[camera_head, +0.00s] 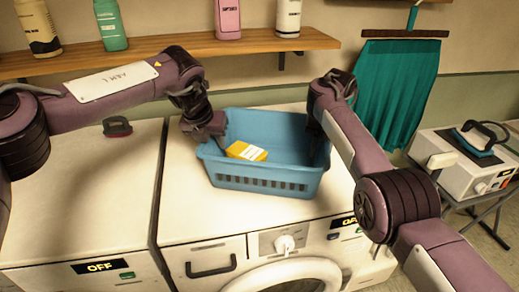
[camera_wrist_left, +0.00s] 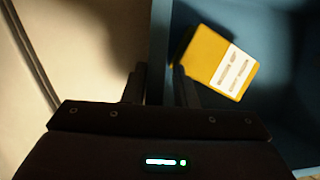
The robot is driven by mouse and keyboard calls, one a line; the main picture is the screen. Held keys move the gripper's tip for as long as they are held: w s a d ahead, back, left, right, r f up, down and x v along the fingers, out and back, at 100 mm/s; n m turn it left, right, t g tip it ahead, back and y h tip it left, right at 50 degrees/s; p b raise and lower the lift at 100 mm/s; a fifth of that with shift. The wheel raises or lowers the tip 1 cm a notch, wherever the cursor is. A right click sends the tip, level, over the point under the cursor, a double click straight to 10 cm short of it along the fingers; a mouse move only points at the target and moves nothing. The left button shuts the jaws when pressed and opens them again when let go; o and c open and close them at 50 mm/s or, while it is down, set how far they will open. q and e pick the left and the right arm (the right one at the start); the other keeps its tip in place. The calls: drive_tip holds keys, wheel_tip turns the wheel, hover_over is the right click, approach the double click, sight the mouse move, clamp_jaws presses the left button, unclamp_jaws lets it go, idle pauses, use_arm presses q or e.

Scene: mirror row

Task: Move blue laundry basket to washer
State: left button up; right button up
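The blue laundry basket (camera_head: 262,184) is on top of the right-hand white machine (camera_head: 190,215), which has a round door. A yellow box (camera_head: 246,151) with a white label lies inside it; it also shows in the left wrist view (camera_wrist_left: 222,62). My left gripper (camera_head: 212,132) is at the basket's left rim. In the left wrist view its fingers (camera_wrist_left: 160,88) straddle the basket's wall (camera_wrist_left: 158,40) closely, one on each side. My right gripper (camera_head: 318,130) is at the basket's right rim; its fingers are mostly hidden, so its grip is unclear.
A second white machine (camera_head: 85,190) stands directly left, with a small dark red-topped object (camera_head: 117,126) on it. A wooden shelf (camera_head: 160,47) with bottles is behind. A teal cloth (camera_head: 397,90) hangs back right. An iron (camera_head: 480,140) sits on a unit at right.

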use_arm(q)
drive_tip(key=shift+r, duration=0.3)
use_arm(e)
drive_tip(key=shift+r, duration=0.15)
use_arm(q)
drive_tip(key=v, duration=1.1)
drive_tip(key=shift+s, duration=0.25)
use_arm(e)
wheel_tip(320, 180, up, 12)
drive_tip(key=d, duration=0.1)
drive_tip(key=shift+f, duration=0.2)
use_arm(q)
drive_tip(key=shift+r, duration=0.1)
use_arm(e)
drive_tip(key=shift+s, duration=0.1)
